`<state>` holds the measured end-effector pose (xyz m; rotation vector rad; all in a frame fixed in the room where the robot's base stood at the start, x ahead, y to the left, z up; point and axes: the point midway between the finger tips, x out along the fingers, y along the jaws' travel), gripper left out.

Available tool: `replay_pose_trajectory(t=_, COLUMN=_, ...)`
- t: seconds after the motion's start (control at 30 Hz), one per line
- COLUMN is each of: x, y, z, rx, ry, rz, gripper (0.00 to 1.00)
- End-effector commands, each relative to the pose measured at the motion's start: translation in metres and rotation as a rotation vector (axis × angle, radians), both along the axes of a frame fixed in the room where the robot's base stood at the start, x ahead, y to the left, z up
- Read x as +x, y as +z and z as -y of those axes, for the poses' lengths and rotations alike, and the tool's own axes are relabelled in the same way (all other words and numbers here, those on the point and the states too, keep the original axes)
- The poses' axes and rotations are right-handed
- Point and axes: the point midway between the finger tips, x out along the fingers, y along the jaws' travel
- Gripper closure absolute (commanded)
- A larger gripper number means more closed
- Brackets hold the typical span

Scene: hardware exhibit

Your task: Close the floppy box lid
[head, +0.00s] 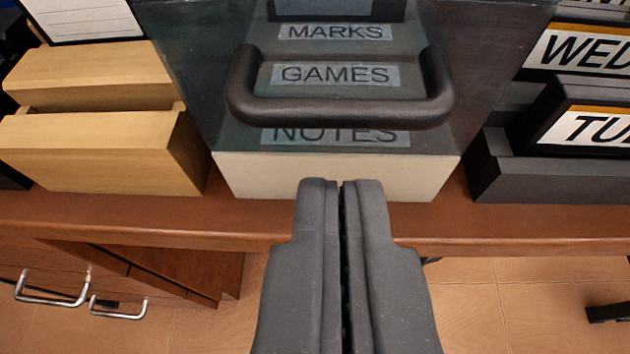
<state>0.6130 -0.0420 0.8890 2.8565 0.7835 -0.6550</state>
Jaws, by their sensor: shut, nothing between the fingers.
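The floppy box stands on the wooden desk at the top middle of the head view. Its smoky see-through lid (190,60) has a dark handle (340,112) across the front. Through the lid I see labels reading MARKS, GAMES and NOTES. The lid comes down over the front, close above the cream base (335,175); I cannot tell whether it is fully seated. My gripper (341,183) is shut and empty, its fingertips in front of the cream base and below the handle in the picture. The fingers hide part of the base's lower edge.
A light wooden holder (90,150) stands to the left of the box. Dark holders with day labels (560,180) stand to the right. The desk's front edge (130,225) runs across, with drawers (100,290) below at left. The tiled floor shows in front.

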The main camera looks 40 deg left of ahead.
Motion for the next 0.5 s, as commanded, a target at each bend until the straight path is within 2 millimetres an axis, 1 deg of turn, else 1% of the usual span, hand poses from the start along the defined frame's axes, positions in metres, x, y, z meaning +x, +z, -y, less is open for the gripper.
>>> replay_pose_trajectory(t=0.03, x=0.002, y=-0.004, z=-0.003, rx=0.002, ry=0.001, rz=-0.001, gripper=1.0)
replay_pose_trajectory(t=0.2, x=0.0, y=0.005, z=-0.015, rx=0.004, ry=0.016, rz=0.014, gripper=1.0)
replay_pose_trajectory(t=0.37, x=0.001, y=0.01, z=-0.016, rx=0.004, ry=0.015, rz=0.021, gripper=1.0)
replay_pose_trajectory(t=0.5, x=0.001, y=0.016, z=-0.012, rx=0.003, ry=0.011, rz=0.019, gripper=1.0)
